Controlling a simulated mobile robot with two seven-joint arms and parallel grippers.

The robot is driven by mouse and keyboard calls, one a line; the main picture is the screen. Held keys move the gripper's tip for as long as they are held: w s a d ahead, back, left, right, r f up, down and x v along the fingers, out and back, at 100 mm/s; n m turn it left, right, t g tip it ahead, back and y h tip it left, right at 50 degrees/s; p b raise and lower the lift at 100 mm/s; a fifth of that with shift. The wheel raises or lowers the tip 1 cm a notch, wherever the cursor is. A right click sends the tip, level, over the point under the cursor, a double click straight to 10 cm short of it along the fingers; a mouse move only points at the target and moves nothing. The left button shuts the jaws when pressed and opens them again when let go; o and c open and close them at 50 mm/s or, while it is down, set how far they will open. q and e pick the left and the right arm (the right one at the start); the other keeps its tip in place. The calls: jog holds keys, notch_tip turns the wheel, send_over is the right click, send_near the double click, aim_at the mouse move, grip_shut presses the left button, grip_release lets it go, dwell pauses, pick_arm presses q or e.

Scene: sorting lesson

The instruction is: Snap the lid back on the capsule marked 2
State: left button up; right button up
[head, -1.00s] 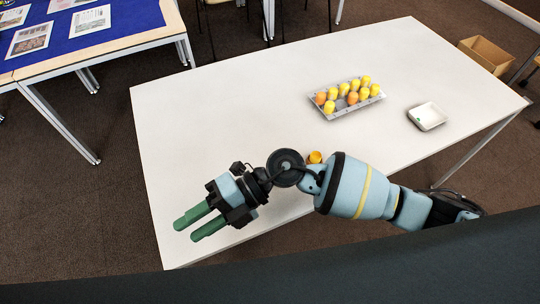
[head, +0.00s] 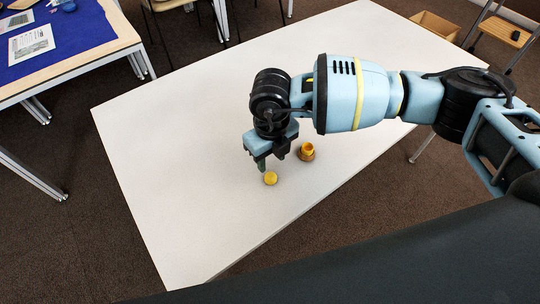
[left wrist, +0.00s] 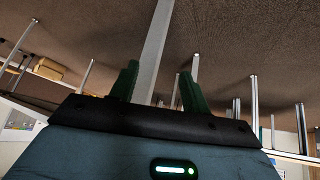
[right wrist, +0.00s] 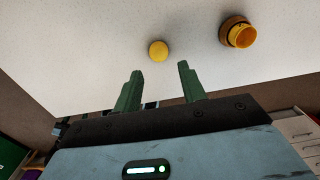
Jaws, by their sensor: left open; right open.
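A small yellow round piece, seemingly the lid (head: 270,179), lies on the white table near its front edge. An open orange-brown capsule body with a yellow inner rim (head: 306,151) stands to its right and slightly farther back. My right gripper (head: 271,163) is open and empty, pointing down just above and behind the lid. In the right wrist view the lid (right wrist: 158,51) shows beyond the gap between the open fingers (right wrist: 161,68), and the capsule body (right wrist: 240,34) is to the right. I cannot read any number. My left gripper (left wrist: 154,80) is open and empty.
The white table (head: 180,130) is bare to the left of my right arm. A blue-topped table (head: 75,38) stands at the left, a cardboard box (head: 437,27) and a stool (head: 505,32) behind on the floor.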

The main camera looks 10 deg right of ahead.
aim_at(271, 175)
pick_arm(q)
jog(key=shift+s+f, duration=0.1)
pick_arm(e)
jog(key=shift+f, duration=0.15)
jog(key=shift+f+b, duration=0.9)
jog(key=shift+f, duration=0.35)
jog(key=shift+s+f+b, duration=0.1)
jog(key=shift+f+b, duration=0.5)
jog(key=shift+f, duration=0.3)
jog(key=shift+a+f+b, duration=0.1)
jog(key=shift+f+b, duration=0.2)
jog(key=shift+f, duration=0.9)
pick_arm(q)
jog(key=f, duration=0.3)
jog(key=shift+s+f, duration=0.25)
jog(key=shift+f, duration=0.05)
pick_arm(e)
jog(key=shift+c, duration=0.3)
jog(key=c, duration=0.5)
